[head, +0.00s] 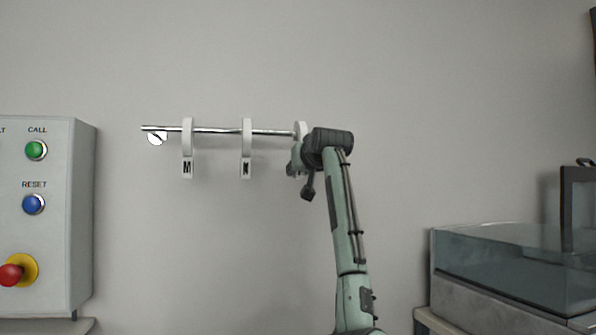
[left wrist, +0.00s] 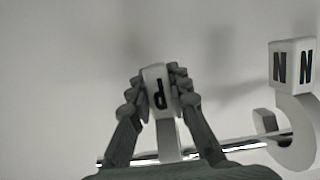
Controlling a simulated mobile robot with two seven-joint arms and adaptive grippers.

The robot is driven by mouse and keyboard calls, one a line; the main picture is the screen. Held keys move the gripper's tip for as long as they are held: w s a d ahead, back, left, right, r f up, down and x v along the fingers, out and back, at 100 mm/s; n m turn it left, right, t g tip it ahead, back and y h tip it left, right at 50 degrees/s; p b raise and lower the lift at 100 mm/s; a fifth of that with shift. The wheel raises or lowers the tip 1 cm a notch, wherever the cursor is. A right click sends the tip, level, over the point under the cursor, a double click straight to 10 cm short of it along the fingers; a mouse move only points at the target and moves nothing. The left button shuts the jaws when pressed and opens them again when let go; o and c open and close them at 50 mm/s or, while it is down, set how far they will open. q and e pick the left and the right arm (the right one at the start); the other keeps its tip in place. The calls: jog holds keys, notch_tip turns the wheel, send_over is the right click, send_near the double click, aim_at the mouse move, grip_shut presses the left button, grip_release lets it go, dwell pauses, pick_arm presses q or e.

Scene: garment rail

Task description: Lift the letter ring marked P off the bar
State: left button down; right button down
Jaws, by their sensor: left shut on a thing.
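The ring marked P is white; its upper part (head: 301,128) shows at the right of the metal bar (head: 215,130) in the head view. My left gripper (head: 295,168) is just below it and hides its tag there. In the left wrist view the tag with an upside-down P (left wrist: 157,88) is between the two fingers of my left gripper (left wrist: 160,92), which is shut on it. The ring's band runs down to the bar (left wrist: 232,146) there. Whether the bar passes through it is hidden. My right gripper is not in view.
White rings marked M (head: 187,140) and N (head: 247,140) hang on the bar to the left; N (left wrist: 293,65) also shows in the left wrist view. A control box (head: 65,215) stands left, a clear-sided case (head: 510,265) right. The wall between is bare.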

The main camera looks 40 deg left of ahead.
pick_arm(q)
jog(key=shift+r, duration=0.25)
dwell(0.3)
jog(key=shift+r, duration=1.3)
jog(key=shift+s+d, duration=0.3)
jog(key=shift+d, duration=0.05)
jog(key=f+b+v, duration=0.1)
jog(key=b+v, duration=0.1)
jog(key=v, duration=0.4)
jog(key=shift+s+d, duration=0.15)
dwell(0.3)
